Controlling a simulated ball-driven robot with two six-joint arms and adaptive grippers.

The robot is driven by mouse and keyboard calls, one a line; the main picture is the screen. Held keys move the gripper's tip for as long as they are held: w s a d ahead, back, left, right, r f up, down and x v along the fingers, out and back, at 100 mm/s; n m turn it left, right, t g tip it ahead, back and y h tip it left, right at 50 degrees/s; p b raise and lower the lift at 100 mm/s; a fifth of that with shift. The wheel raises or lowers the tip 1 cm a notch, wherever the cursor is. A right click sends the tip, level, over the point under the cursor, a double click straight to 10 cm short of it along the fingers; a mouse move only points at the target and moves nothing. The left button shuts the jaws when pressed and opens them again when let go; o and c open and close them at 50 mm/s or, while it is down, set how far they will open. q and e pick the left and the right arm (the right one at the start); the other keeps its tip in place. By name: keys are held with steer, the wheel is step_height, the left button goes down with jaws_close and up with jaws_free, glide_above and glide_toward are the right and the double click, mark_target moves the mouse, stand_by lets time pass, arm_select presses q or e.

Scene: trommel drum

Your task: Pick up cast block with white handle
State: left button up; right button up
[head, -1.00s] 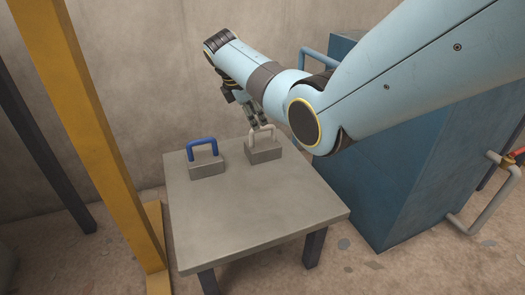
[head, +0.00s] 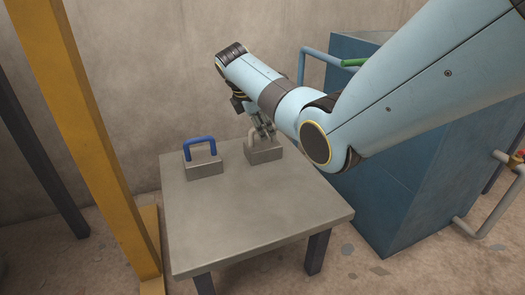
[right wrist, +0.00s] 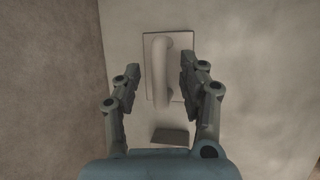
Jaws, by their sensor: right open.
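The cast block with the white handle (head: 264,151) stands upright on the grey table (head: 250,220), towards its back edge. My right gripper (head: 264,132) is right at its handle in the head view. In the right wrist view the open fingers (right wrist: 160,80) lie on either side of the white handle (right wrist: 161,72), with a gap to each side. The block's body (right wrist: 183,45) shows beneath the handle. My left gripper is not in view.
A second cast block with a blue handle (head: 204,167) stands just left of the white-handled one. A yellow post (head: 95,140) rises left of the table. A blue cabinet (head: 385,200) with pipes stands on the right. The table's front half is clear.

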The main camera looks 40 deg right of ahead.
jaws_close()
stand_by(0.4)
steer(key=shift+r, duration=0.1)
